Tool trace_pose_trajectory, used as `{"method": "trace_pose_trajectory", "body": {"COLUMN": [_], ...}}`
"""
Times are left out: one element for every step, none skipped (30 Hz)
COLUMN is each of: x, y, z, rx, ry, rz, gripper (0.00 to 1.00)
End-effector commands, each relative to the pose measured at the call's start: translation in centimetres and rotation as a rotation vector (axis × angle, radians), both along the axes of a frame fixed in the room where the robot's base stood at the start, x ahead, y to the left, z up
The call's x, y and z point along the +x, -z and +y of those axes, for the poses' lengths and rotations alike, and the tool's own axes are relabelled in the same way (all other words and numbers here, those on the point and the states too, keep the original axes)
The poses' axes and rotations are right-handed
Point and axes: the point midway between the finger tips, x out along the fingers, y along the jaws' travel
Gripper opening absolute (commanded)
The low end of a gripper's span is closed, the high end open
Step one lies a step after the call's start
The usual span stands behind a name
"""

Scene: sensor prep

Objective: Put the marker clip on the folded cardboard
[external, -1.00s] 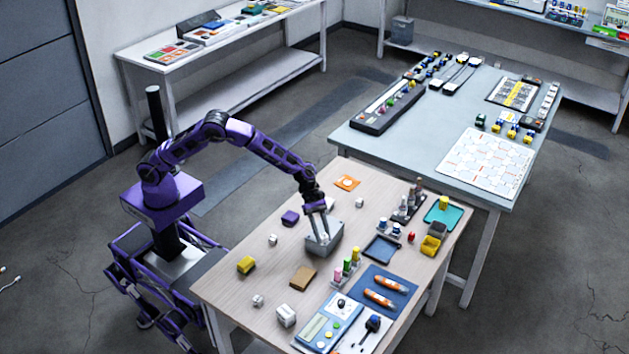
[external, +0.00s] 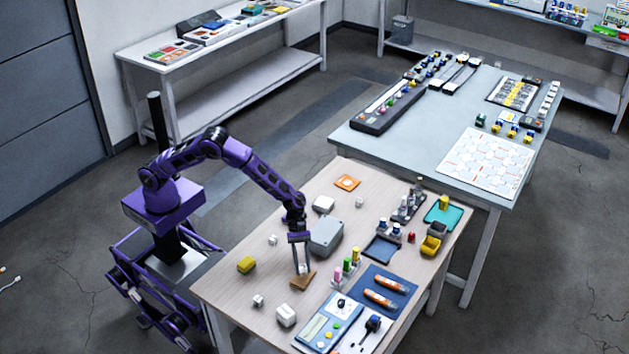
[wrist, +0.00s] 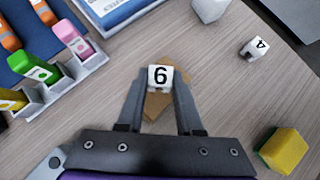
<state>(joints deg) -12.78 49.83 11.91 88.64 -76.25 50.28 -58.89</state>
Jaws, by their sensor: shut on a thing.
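My gripper (external: 301,269) is shut on a small white block, which I take to be the marker clip (wrist: 160,77). In the wrist view its face shows a black mark like a 6 or 9. The folded cardboard (external: 296,283) is a flat brown piece on the wooden table. The clip is over the cardboard, with brown edges showing around it in the wrist view (wrist: 154,107). I cannot tell whether the clip touches it. The fingers hide part of the cardboard.
A grey box (external: 326,236) stands behind the cardboard. A rack of coloured markers (external: 346,267) stands to its right. A yellow sponge (external: 246,265) and a white block marked 4 (wrist: 254,47) lie apart from it. A white block (external: 286,316) is in front.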

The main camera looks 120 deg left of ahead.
Motion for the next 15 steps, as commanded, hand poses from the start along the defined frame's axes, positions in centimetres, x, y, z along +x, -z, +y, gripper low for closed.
{"method": "trace_pose_trajectory", "body": {"x": [-0.05, -0.03, -0.01, 0.01, 0.02, 0.03, 0.02, 0.02, 0.01, 0.01, 0.01, 0.0, -0.01, -0.01, 0.0], "y": [1.15, 1.44, 1.64, 1.69, 1.66, 1.6, 1.58, 1.58, 1.59, 1.61, 1.67, 1.82, 1.94, 2.04, 1.98], "z": [-0.01, -0.01, -0.01, 0.0, 0.01, 0.0, 0.01, 0.01, 0.0, 0.01, 0.01, 0.01, 0.01, 0.01, 0.0], "rx": [-0.001, 0.0, 0.0, 0.0, 0.0, 0.0, 0.0, 0.0, 0.0, 0.0, 0.0, -0.001, -0.001, -0.001, -0.001], "ry": [0.0, -0.001, -0.001, 0.0, -0.001, -0.001, -0.001, -0.001, 0.0, 0.0, 0.0, -0.001, -0.001, -0.001, -0.001], "rz": [0.003, 0.003, 0.001, 0.0, -0.001, -0.001, -0.001, -0.001, 0.0, 0.0, 0.0, 0.0, 0.0, 0.0, 0.0], "gripper": [0.0, 0.0, 0.0, 0.0, 0.0, 0.0, 0.0, 0.0, 0.0, 0.0, 0.0, 0.0, 0.0, 0.0, 0.39]}}
